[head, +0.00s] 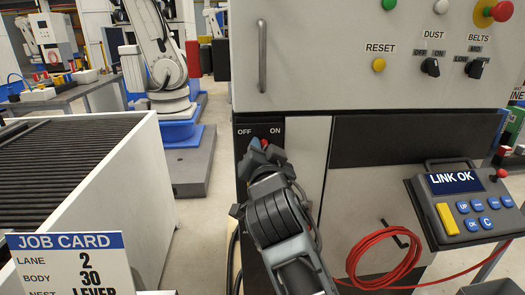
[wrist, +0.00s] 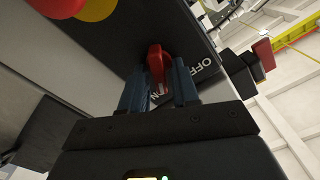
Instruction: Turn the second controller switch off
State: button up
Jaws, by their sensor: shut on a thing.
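A red switch handle (wrist: 157,62) is on a black panel (wrist: 130,30) in the wrist view. "OFF" is printed beside it; the other label is mostly hidden. In the head view the black panel (head: 259,130) is marked OFF on the left and ON on the right. Only a little red (head: 264,143) shows there past my gripper. My gripper (wrist: 158,78) has its blue-grey fingers on both sides of the red handle and is shut on it. The handle's exact angle against the labels is hard to tell.
The grey cabinet above carries a DUST knob (head: 430,67), a BELTS knob (head: 476,68), a yellow RESET button (head: 379,65) and a vertical handle (head: 262,55). A pendant reading LINK OK (head: 455,183) and a coiled red cable (head: 385,260) are at right. A conveyor (head: 70,165) is at left.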

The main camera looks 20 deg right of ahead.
grip_shut()
jog(key=shift+n, duration=0.3)
jog(key=n+p, duration=0.1)
jog(key=n, duration=0.4)
jog(key=shift+a+n, duration=0.15)
jog(key=shift+n, duration=0.15)
jog(key=n+p, duration=0.2)
jog(key=n, duration=0.3)
jog(key=shift+w+a+n, duration=0.1)
jog(key=shift+a+n, duration=0.05)
jog(key=shift+n, duration=0.15)
jog(key=o, duration=0.6)
grip_release()
jog(key=shift+o, duration=0.2)
